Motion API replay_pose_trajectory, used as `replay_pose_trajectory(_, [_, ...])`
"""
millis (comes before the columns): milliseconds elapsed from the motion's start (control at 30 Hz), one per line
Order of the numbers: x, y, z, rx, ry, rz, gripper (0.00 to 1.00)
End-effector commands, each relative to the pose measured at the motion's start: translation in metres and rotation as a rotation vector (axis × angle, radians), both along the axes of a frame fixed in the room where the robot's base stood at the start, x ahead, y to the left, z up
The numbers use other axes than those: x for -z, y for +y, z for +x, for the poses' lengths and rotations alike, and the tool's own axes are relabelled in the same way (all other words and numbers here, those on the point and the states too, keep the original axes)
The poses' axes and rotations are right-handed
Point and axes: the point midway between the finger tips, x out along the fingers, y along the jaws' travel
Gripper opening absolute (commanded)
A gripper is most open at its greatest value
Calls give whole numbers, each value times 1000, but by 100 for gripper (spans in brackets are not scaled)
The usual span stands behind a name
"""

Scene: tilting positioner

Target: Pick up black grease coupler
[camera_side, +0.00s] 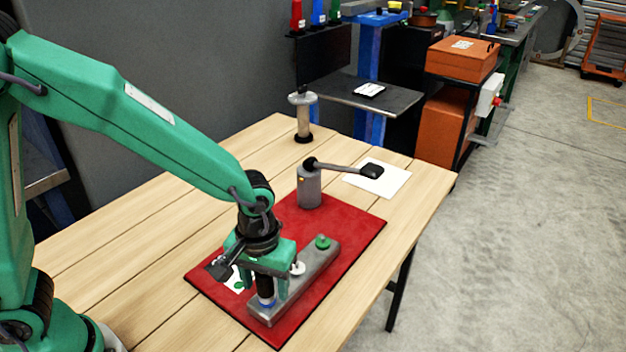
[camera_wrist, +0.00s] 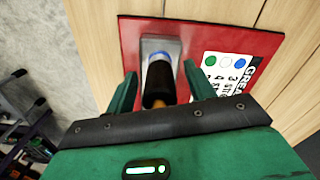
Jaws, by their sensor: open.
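The black grease coupler (camera_side: 265,287) stands upright at the near end of a grey metal bar (camera_side: 311,273), above a blue ring (camera_side: 267,301). In the wrist view the black coupler (camera_wrist: 158,84) is a dark cylinder with a tan-orange end towards the camera. My gripper (camera_side: 267,291) points down over it, with one green finger on each side. The wrist view shows my gripper (camera_wrist: 160,72) open, with gaps visible between the fingers and the coupler. The coupler's top is partly hidden by my gripper in the side view.
The bar also carries a white fitting (camera_side: 298,268) and a green one (camera_side: 322,242). It lies on a red mat (camera_side: 350,228) with a printed card (camera_wrist: 222,75). Behind stand a grey post with a lever (camera_side: 310,187) and a spool-topped stand (camera_side: 303,118). The table's left side is clear.

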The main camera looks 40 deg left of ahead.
Motion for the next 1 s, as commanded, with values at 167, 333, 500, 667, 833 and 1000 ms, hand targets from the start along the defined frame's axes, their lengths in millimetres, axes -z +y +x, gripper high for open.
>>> replay_pose_trajectory(167, [4,0,0,0,0,0,54])
replay_pose_trajectory(333, [4,0,0,0,0,-1,54])
replay_pose_trajectory(500, [4,0,0,0,0,0,54])
replay_pose_trajectory(667, [4,0,0,0,-1,-1,36])
replay_pose_trajectory(833, [4,0,0,0,0,-1,3])
replay_pose_trajectory(1000, [3,0,0,0,-1,-1,0])
